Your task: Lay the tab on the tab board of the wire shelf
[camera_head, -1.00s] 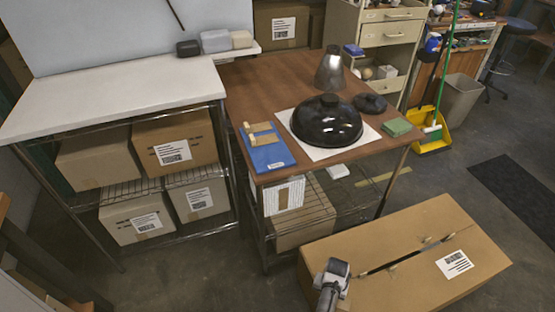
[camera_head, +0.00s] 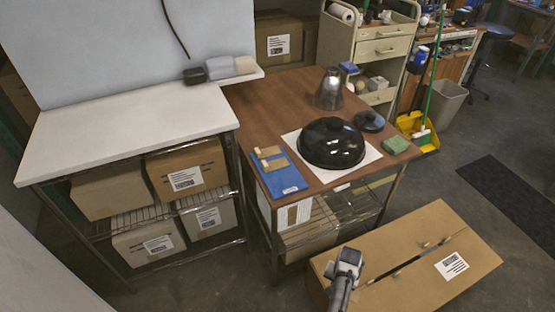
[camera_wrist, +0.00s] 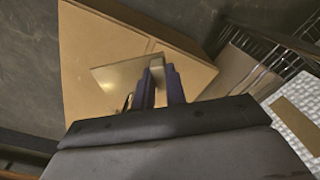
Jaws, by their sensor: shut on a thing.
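My gripper (camera_wrist: 160,88) is shut on the tab (camera_wrist: 118,82) in the wrist view. The tab is a flat, grey-tan plate with a small raised block, and the two dark fingers pinch the block. The plate is held above a cardboard box. A blue board (camera_head: 285,182) with a small white label, which looks like the tab board, lies on the brown top at its left front in the head view. Two tan tabs (camera_head: 275,164) with pale blocks lie on its back part; its front part is bare. In the head view I cannot make out the fingers or the held tab.
A black dome (camera_head: 331,145) stands on a white sheet right of the blue board. A green pad (camera_head: 396,145) and a metal cone (camera_head: 330,90) are also on the brown top. A large carton (camera_head: 415,265) lies on the floor in front. A white-topped rack (camera_head: 120,130) stands left.

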